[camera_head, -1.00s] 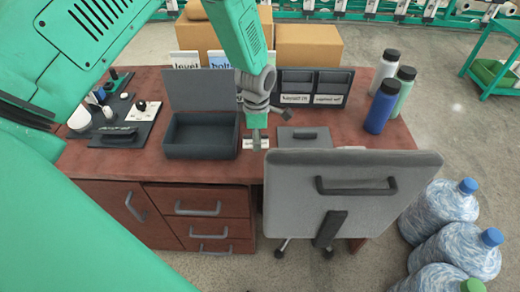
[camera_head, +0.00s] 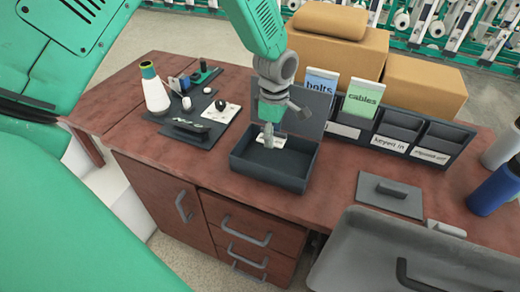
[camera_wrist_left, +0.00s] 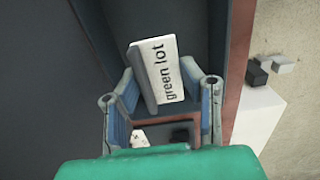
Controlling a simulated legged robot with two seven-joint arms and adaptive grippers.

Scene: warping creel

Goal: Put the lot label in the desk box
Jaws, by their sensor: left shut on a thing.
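The desk box (camera_head: 264,178) is a dark open tray on the brown desk, its lid (camera_head: 312,112) standing up at the back. The lot label (camera_head: 271,141), a small white plate, is over the open box in the head view. In the left wrist view the label (camera_wrist_left: 165,70) reads "green lot" and sits tilted between the fingers. My left gripper (camera_head: 269,130) is shut on it, pointing down over the back of the box. Whether the label touches the box floor is hard to tell. My right gripper is not in view.
A dark mat (camera_head: 190,135) with small items and a white cone (camera_head: 154,92) lie left of the box. A bin rack (camera_head: 408,135) with cards stands behind right. A dark plate (camera_head: 389,194), grey chair (camera_head: 400,255) and blue bottle (camera_head: 495,188) are to the right.

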